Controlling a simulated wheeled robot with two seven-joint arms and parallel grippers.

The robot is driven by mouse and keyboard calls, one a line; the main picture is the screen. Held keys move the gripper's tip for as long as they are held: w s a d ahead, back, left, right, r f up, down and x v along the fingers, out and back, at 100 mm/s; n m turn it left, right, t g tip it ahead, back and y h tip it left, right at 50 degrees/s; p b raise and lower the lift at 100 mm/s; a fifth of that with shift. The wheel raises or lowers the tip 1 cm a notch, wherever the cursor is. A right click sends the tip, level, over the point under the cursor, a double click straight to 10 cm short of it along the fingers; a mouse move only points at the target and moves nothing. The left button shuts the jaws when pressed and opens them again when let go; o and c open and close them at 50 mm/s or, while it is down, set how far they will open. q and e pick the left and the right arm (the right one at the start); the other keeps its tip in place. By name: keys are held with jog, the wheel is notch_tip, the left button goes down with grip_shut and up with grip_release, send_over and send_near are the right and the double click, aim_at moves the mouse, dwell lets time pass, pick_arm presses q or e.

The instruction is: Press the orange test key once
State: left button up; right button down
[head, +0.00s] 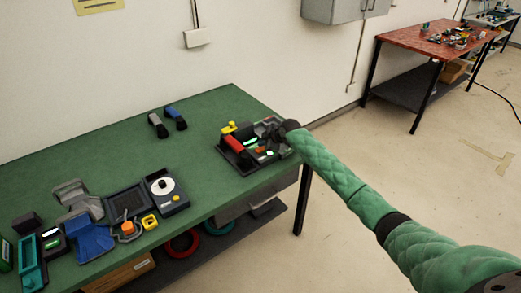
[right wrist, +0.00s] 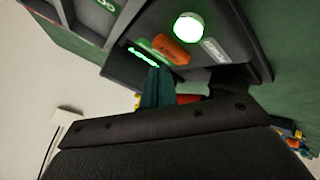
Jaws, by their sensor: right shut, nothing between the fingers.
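The orange test key (right wrist: 171,48) shows in the right wrist view as a rounded orange bar on a dark panel (right wrist: 215,25). It lies between a green-lit strip (right wrist: 143,56) and a round, white-green lit button (right wrist: 188,27). In the head view the small orange key (head: 260,150) is on the device at the green table's right end, close to my right gripper. My right gripper (head: 270,134) is shut and empty over the back right part of that device. I see no contact with the key; the exact gap is unclear. My left gripper is out of view.
A red cylinder (head: 233,144) and a yellow part (head: 229,127) are on the device's left side. Two handsets (head: 175,117) lie at the back of the table (head: 205,168). Several devices, including one with a white dial (head: 163,186), crowd the left. The table's middle is clear.

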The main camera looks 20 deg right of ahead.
jog(key=shift+f, duration=0.15)
jog(key=shift+f+b, duration=0.25)
jog(key=shift+b, duration=0.15)
dwell(0.4)
jog(key=shift+f+b, duration=0.35)
jog(key=shift+f, duration=0.15)
dwell(0.4)
jog(key=shift+r, duration=0.2)
jog(key=shift+r+p, duration=0.4)
jog(key=shift+r, duration=0.3)
jog(key=shift+r, duration=0.1)
